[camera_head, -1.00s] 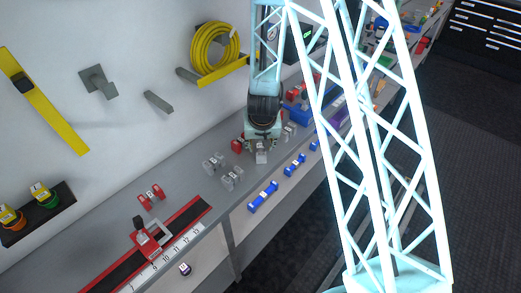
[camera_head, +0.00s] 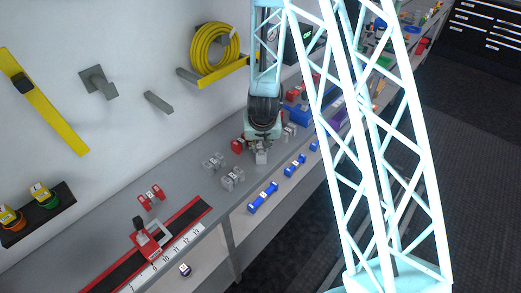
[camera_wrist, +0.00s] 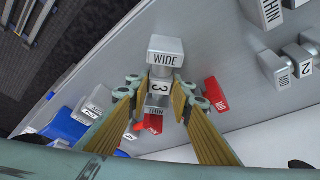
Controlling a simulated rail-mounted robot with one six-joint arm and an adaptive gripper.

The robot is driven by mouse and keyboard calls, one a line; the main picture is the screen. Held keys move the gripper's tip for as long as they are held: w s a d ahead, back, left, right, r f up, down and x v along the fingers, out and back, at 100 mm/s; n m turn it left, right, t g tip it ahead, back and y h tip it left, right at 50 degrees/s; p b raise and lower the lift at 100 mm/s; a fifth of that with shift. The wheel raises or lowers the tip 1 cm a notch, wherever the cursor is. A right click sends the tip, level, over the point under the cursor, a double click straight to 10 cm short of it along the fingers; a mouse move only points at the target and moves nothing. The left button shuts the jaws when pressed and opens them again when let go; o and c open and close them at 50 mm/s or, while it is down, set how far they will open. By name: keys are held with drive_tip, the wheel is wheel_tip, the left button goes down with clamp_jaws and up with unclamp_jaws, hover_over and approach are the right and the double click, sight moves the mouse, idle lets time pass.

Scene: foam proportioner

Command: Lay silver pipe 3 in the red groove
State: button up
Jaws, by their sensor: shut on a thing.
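Silver pipe 3 (camera_wrist: 159,85) is between my gripper's fingers (camera_wrist: 157,88) in the wrist view, with its WIDE end toward the top and its THIN end toward the bottom. My gripper is shut on its middle. In the head view the pipe (camera_head: 262,157) shows below my gripper (camera_head: 262,143), over the bench.
Other silver pipes (camera_head: 232,178) stand on the bench left of my gripper, and one marked 2 (camera_wrist: 296,54) shows in the wrist view. Blue holders (camera_head: 263,197) line the front edge. A red two-part piece (camera_head: 151,197) and a ruler (camera_head: 165,260) are at lower left.

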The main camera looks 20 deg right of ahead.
sight(260, 144)
drive_tip(key=shift+r, duration=0.2)
drive_tip(key=shift+c, duration=0.3)
drive_tip(key=shift+r+p, duration=1.5)
drive_tip(key=shift+r, duration=0.25)
drive_tip(key=s+a+b, duration=0.2)
drive_tip(key=s+b, duration=0.5)
drive_tip(key=s, duration=0.6)
drive_tip(key=shift+s+r, duration=0.15)
drive_tip(key=shift+r, duration=0.2)
drive_tip(key=shift+s+a+b, duration=0.1)
drive_tip(key=shift+b, duration=0.3)
drive_tip(key=b, duration=0.2)
drive_tip(key=shift+s+b, duration=0.3)
drive_tip(key=shift+s, duration=0.1)
drive_tip(key=b, duration=0.1)
drive_tip(key=s+b, duration=0.1)
drive_tip(key=b, duration=0.1)
drive_tip(key=shift+a+r, duration=0.15)
drive_tip(key=shift+a, duration=0.1)
drive_tip(key=shift+s+a, duration=0.1)
drive_tip(key=shift+s, duration=0.1)
drive_tip(key=shift+w, duration=0.1)
